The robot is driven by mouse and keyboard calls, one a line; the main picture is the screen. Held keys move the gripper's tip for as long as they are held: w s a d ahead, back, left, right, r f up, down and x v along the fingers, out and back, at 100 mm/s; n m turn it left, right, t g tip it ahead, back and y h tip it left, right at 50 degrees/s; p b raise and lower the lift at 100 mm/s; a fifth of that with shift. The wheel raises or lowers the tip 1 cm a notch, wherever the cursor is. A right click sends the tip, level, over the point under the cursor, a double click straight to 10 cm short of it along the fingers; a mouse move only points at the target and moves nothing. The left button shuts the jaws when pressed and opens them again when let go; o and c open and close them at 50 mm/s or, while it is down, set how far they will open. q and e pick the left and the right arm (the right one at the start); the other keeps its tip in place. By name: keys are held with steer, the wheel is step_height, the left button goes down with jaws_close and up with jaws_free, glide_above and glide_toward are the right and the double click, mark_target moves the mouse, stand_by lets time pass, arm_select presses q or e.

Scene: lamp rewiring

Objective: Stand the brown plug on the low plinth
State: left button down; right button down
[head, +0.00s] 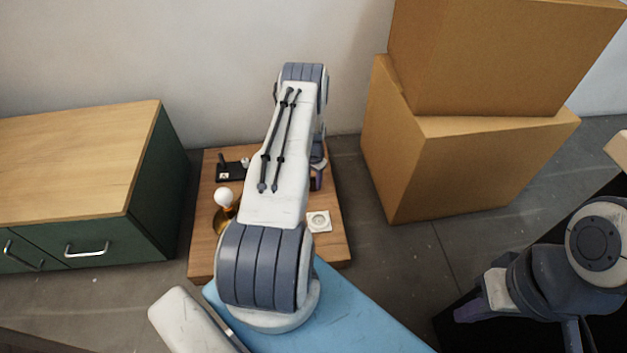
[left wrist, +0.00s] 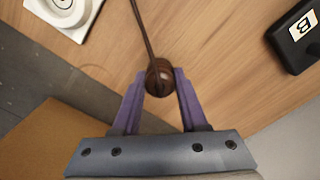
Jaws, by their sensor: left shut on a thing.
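The brown plug (left wrist: 158,85) is between the purple fingers of my left gripper (left wrist: 160,92) in the left wrist view, with its dark cord running up the picture. The gripper is shut on it over the wooden board's edge; I cannot tell its height. In the head view my left gripper (head: 317,177) is partly hidden behind my arm, and the plug is hidden. A black block with a white label (head: 229,173) stands on the board's left; the left wrist view shows its letter B (left wrist: 292,40). I cannot tell whether it is the low plinth. My right gripper (head: 470,308) is at the lower right; its opening is unclear.
The wooden board (head: 202,235) also holds a lamp with a white bulb (head: 224,196) and a white square socket (head: 319,221). A green cabinet (head: 150,205) stands left, and stacked cardboard boxes (head: 440,165) stand right. A blue surface (head: 350,310) lies in front.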

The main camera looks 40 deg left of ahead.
arm_select(q)
steer(key=shift+f, duration=0.35)
stand_by(0.5)
steer(key=shift+c, duration=1.8)
jaws_free()
steer(key=shift+r, duration=0.1)
step_height(320, 180, up, 10)
steer(key=p, duration=0.5)
steer(key=shift+f, duration=0.25)
steer(key=shift+r, duration=0.4)
